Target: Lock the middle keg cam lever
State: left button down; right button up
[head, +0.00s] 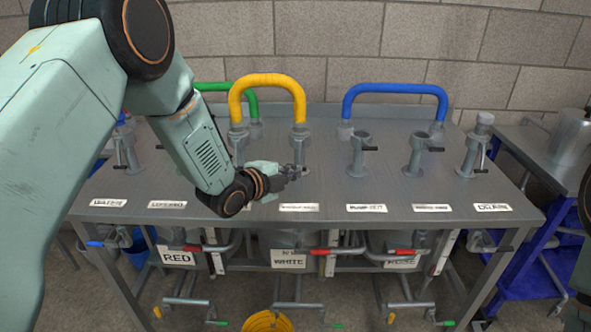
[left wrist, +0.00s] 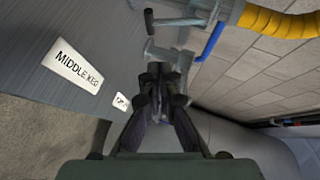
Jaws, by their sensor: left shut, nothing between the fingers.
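The middle keg coupling (head: 300,142) is a grey upright fitting on the metal bench, with one end of the yellow hose (head: 267,80) on it. Its label (head: 299,207) is on the bench front, and reads MIDDLE KEG in the left wrist view (left wrist: 78,71). My left gripper (head: 295,172) is shut and empty, low beside the coupling's foot. It also shows in the left wrist view (left wrist: 160,75). A grey lever with a dark tip (left wrist: 180,22) sticks out ahead of the fingers. Whether the fingertips touch it, I cannot tell. My right gripper is out of view.
Bare couplings (head: 359,155) stand to the right, and a capped one (head: 474,150) stands at the far right. A blue hose (head: 394,89) and a green hose (head: 225,87) arch at the back. Red-handled valves (head: 325,252) sit below the bench edge. Bench top near the right labels is clear.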

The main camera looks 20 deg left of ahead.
pick_arm(q)
jog(key=p+v, duration=0.1)
jog(key=v, duration=0.7)
jog(key=s+f+n+g+y, duration=0.4)
jog(key=s+f+n+g, duration=0.3)
jog(key=s+f+n, duration=1)
jog(key=s+f+n+g, duration=0.1)
jog(key=s+f+g, duration=0.2)
jog(key=s, duration=0.8)
jog(key=s+f+n+g+y, duration=0.1)
jog(key=s+f+g, duration=0.2)
jog(key=s, duration=0.8)
jog(key=shift+s+a+f+n+g, duration=0.3)
jog(key=shift+f+n, duration=0.1)
jog(key=shift+f, duration=0.25)
